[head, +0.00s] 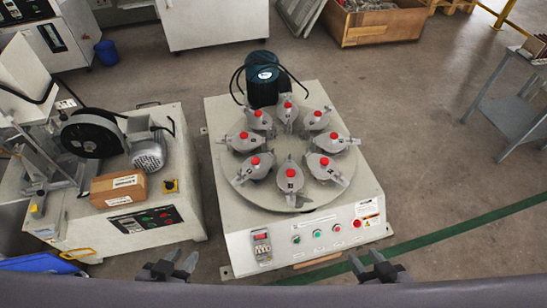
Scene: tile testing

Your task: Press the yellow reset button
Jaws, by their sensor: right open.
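A testing machine (375,205) with a round turntable stands in the middle. Its sloped front panel has a breaker switch (262,246), a row of round buttons including a green button (296,240), and a red button (357,223). I cannot make out a clearly yellow button on this panel. On the left machine, a small yellow piece with a dark centre (170,186) sits on top; I cannot tell whether it is a button. My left gripper (180,261) is open and empty at the bottom edge. My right gripper (367,260) is open and empty, below the panel's right end.
The left machine (185,215) carries a cardboard box (118,190), a motor, and a dark control panel (146,219). Several red-knobbed pots stand on the turntable (290,202). A grey table (510,115) stands at right. The floor right of the central machine is clear.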

